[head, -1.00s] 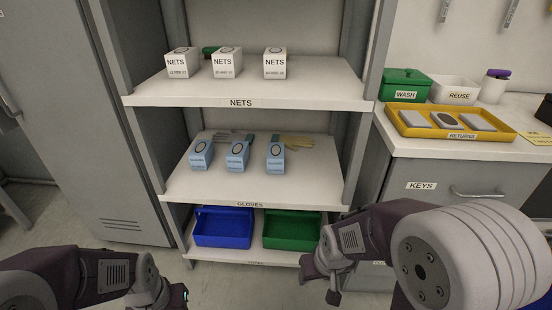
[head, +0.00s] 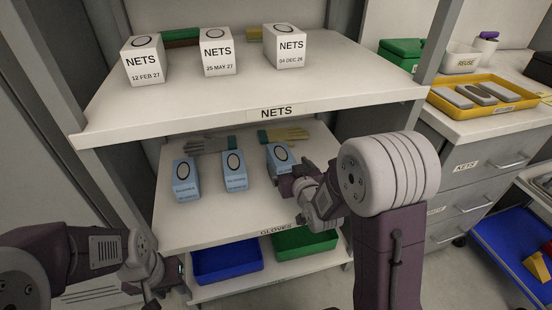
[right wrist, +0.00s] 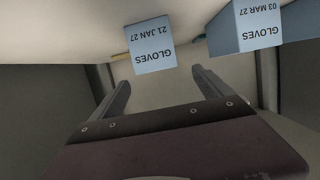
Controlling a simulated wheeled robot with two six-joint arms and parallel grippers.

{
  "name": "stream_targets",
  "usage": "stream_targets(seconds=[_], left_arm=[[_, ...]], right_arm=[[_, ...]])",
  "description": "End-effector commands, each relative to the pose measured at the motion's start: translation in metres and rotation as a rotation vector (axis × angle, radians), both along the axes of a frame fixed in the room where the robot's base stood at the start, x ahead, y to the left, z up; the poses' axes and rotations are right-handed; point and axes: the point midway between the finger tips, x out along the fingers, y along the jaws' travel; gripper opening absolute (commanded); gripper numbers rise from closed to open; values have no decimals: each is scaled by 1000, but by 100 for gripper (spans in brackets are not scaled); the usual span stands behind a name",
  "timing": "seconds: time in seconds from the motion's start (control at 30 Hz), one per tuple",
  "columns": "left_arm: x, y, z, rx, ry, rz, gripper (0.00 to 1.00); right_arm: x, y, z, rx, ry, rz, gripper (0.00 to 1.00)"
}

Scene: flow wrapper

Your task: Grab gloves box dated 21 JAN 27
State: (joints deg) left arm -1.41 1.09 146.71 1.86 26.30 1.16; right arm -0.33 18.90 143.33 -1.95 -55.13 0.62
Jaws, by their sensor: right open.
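Three light blue gloves boxes stand on the GLOVES shelf (head: 215,215). The box dated 21 JAN 27 (right wrist: 151,45) appears upside down in the right wrist view, just beyond the fingertips. It is the rightmost blue box in the head view (head: 280,158). The box dated 03 MAR 27 (right wrist: 250,28) is beside it, the middle one in the head view (head: 235,172). The leftmost blue box (head: 186,180) has print too small to read. My right gripper (right wrist: 162,80) is open and empty in front of the 21 JAN 27 box. My left gripper (head: 178,274) is low at left, jaws unclear.
The NETS shelf (head: 250,95) with three white boxes overhangs the gloves shelf. A blue bin (head: 227,264) and a green bin (head: 305,243) sit below. A yellow returns tray (head: 500,108) is on the right counter.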

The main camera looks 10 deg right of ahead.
Motion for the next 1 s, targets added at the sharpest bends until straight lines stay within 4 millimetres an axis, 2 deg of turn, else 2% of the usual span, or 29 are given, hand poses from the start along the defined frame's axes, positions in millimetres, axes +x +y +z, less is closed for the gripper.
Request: stream_targets(seconds=[0.1, 0.2, 0.3, 0.47, 0.67, 0.8, 1.0], left_arm=[[0, 0, 1, 0, -1, 0, 35], [0, 0, 6, 0, -1, 0, 35], [0, 0, 3, 0, -1, 0, 35], [0, 0, 2, 0, -1, 0, 35], [0, 0, -23, 0, -1, 0, 35], [0, 0, -26, 0, -1, 0, 35], [0, 0, -24, 0, -1, 0, 35]], right_arm=[[3, 0, -1, 0, 2, -1, 89], [18, 0, -5, 0, 3, -1, 89], [32, 1, -11, 0, 1, -1, 89], [38, 1, -12, 0, 1, -1, 89], [70, 2, -24, 0, -2, -1, 89], [86, 2, -26, 0, 1, 0, 89], [88, 2, -24, 0, 2, 0, 89]])
